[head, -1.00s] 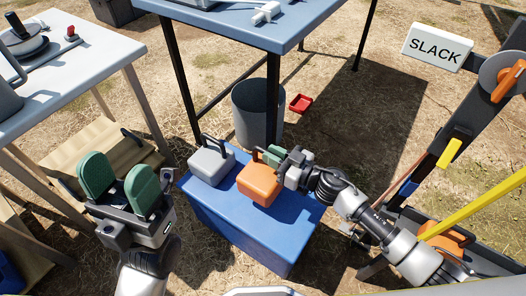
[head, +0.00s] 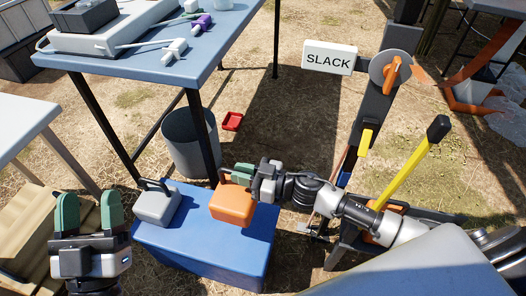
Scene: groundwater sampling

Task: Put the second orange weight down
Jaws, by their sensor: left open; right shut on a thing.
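An orange weight (head: 232,206) is at the top right part of a blue box-like stand (head: 205,245). My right gripper (head: 240,173) is shut on its handle, coming in from the right. The weight looks to be on or just above the blue top; I cannot tell which. A grey weight (head: 157,207) with a dark handle stands on the same top, to the left, apart from the orange one. My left gripper (head: 88,212) is open and empty, with green finger pads, left of the blue stand. Another orange thing (head: 385,228) shows low on the dark frame at right, partly hidden by my arm.
A post with a SLACK sign (head: 329,57) and a yellow lever (head: 410,165) stands at right. A blue table (head: 190,75) with tools is behind. A grey bin (head: 188,145) and a red tray (head: 232,121) are on the ground. Wooden steps (head: 35,240) are at left.

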